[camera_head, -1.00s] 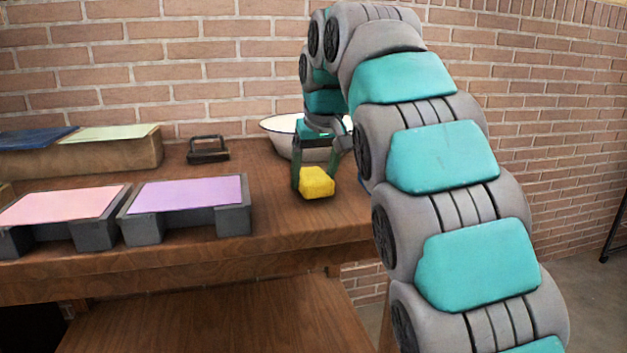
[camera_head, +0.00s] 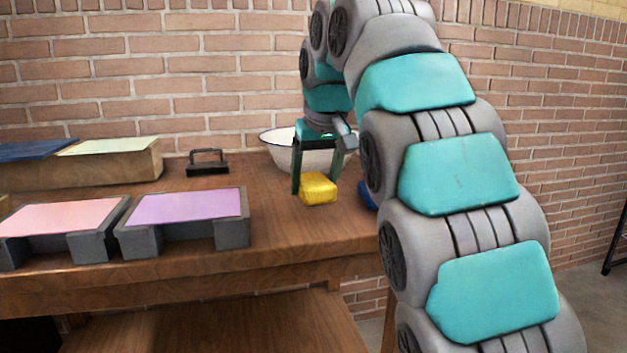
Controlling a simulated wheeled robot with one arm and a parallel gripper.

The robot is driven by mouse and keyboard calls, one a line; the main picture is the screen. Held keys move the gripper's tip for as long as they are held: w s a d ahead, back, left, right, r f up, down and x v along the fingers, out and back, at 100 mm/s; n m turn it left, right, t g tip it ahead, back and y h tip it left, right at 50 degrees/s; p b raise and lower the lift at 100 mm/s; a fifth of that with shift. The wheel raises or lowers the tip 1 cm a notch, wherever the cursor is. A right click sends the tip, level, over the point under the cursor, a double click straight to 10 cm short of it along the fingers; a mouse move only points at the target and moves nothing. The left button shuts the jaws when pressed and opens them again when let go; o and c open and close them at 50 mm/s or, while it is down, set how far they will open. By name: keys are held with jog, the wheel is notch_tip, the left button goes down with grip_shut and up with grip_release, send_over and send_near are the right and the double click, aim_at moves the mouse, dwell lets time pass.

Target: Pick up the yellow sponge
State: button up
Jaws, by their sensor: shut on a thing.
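The yellow sponge (camera_head: 318,188) is a small block at the right part of the wooden table, in front of the white bowl. My gripper (camera_head: 316,184) points down with its dark fingers on either side of the sponge and is shut on it. The left finger shows beside the sponge's left edge, and the right finger is partly behind the sponge. I cannot tell whether the sponge's underside touches the table.
A white bowl (camera_head: 283,152) stands behind my gripper. A blue thing (camera_head: 367,196) shows partly beside my arm. A dark handled block (camera_head: 207,164) stands at the back. Grey stands with pink (camera_head: 60,217) and purple (camera_head: 185,206) tops fill the left. Bare table lies between the purple-topped stand and the sponge.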

jog(key=s+d+r+b, duration=0.1)
jog(key=s+d+b, duration=0.1)
jog(key=s, duration=1.1)
jog(key=shift+r, duration=0.1)
jog(key=o, duration=0.7)
jog(key=c, duration=0.6)
